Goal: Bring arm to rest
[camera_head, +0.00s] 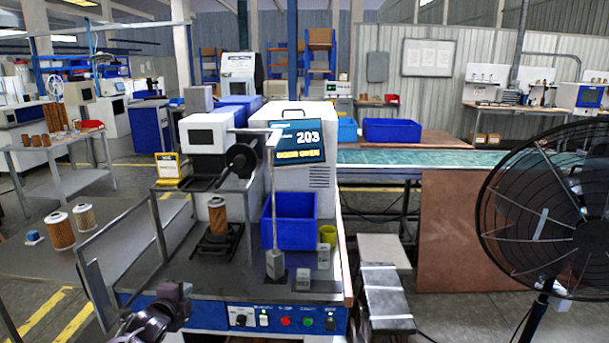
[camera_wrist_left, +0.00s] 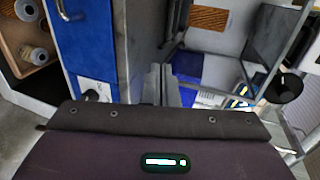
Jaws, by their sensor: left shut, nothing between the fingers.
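My left gripper (camera_head: 178,292) is low at the left front corner of the test machine, in front of its deck. In the left wrist view its two grey fingers (camera_wrist_left: 162,84) are together with nothing between them. A brown pleated filter cartridge (camera_head: 218,217) with a pale top stands upright on a dark fixture inside the machine, apart from my gripper. A brown pleated surface (camera_wrist_left: 210,20) shows at the top of the left wrist view. My right gripper is not in view.
The machine's screen (camera_head: 298,143) reads 203 and "DOOR OPEN"; its clear door (camera_head: 97,290) stands open at the left. Two cartridges (camera_head: 60,231) stand on the left surface. A blue bin (camera_head: 290,222) sits on the deck. A black fan (camera_head: 548,195) stands at the right.

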